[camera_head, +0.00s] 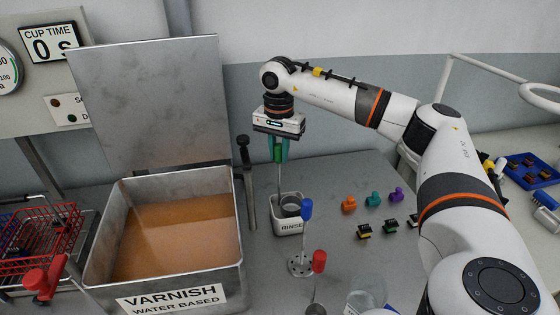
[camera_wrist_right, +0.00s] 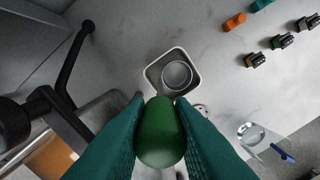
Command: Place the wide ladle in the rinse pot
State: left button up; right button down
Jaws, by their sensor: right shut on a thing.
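My right gripper (camera_head: 279,150) is shut on the green handle (camera_head: 278,149) of a ladle, upright above the rinse pot; the handle also fills the jaws in the right wrist view (camera_wrist_right: 161,132). The ladle's round metal cup (camera_head: 290,205) shows within the mouth of the rinse pot, and within its outline in the right wrist view (camera_wrist_right: 177,75). I cannot tell whether it touches the bottom. The rinse pot (camera_head: 288,228) is a small, square, pale container labelled RINSE; its rim shows in the right wrist view (camera_wrist_right: 150,76). My left gripper is out of view.
A large varnish tank (camera_head: 180,190) with an upright lid stands left of the pot. A blue-handled perforated tool (camera_head: 306,210) and a red-handled one (camera_head: 319,262) stand in front. Small coloured connectors (camera_head: 349,205) lie to the right. A red basket (camera_head: 42,235) is far left.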

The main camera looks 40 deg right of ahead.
aim_at(279, 160)
notch_tip(279, 160, down, 3)
jog(key=shift+f+p, duration=0.1)
jog(key=shift+p, duration=0.2)
jog(key=shift+f, duration=0.25)
jog(key=c, duration=1.3)
grip_release()
jog(key=shift+o, duration=0.2)
notch_tip(279, 160, up, 12)
jog(key=shift+r+b, duration=0.15)
jog(key=shift+b, duration=1)
